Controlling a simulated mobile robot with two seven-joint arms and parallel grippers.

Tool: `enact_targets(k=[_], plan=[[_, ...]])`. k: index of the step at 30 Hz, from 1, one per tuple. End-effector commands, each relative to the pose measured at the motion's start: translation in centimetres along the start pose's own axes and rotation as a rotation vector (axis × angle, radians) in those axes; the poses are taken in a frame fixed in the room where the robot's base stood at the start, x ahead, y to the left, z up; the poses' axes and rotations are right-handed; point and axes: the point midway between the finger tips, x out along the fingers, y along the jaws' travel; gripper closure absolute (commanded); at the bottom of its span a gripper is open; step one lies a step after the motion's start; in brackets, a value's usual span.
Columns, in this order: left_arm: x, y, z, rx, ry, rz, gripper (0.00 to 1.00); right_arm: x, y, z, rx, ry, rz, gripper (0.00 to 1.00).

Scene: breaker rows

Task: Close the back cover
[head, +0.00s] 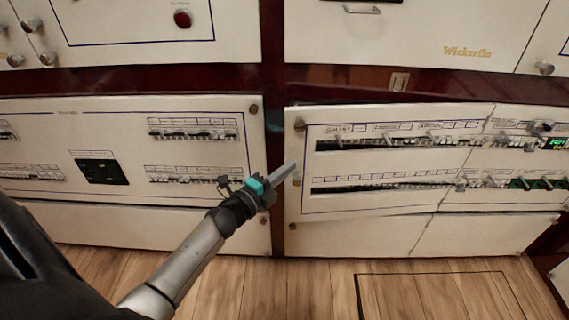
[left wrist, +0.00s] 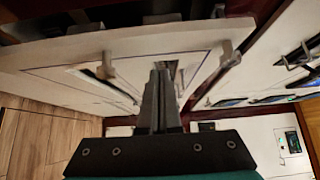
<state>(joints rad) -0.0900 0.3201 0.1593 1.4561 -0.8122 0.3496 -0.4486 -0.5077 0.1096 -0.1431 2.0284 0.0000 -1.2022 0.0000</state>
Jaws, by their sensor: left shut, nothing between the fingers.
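The cover (head: 400,200) is a white panel with a blue outline and two long breaker slots, right of the dark red post in the head view. It looks ajar: its bottom edge slants against the panel below. In the left wrist view the cover (left wrist: 75,57) stands at an angle, with a dark gap behind it. My left gripper (head: 289,170) is shut and empty, close to the cover's left edge. Its closed fingers show in the left wrist view (left wrist: 158,95) in front of the cover; I cannot tell whether they touch. My right gripper is out of view.
A similar breaker panel (head: 100,195) sits flat on the left. White cabinets (head: 400,40) line the wall above. A dark red post (head: 275,140) separates the panels. The wooden floor (head: 300,290) in front is clear.

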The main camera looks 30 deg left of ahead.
Motion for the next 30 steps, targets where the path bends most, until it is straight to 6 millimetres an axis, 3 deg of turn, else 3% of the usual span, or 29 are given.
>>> enact_targets(k=[9, 27, 30], plan=[[2.0, 0.2, 2.4, 0.002, -0.001, 0.002, 1.0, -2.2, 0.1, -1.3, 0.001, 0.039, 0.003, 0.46], [2.5, 0.1, 3.0, 0.002, 0.004, 0.001, 1.0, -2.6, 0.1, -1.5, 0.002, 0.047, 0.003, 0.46], [3.0, 0.3, 3.8, 0.004, 0.017, 0.0, 1.0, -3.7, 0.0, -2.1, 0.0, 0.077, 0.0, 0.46]])
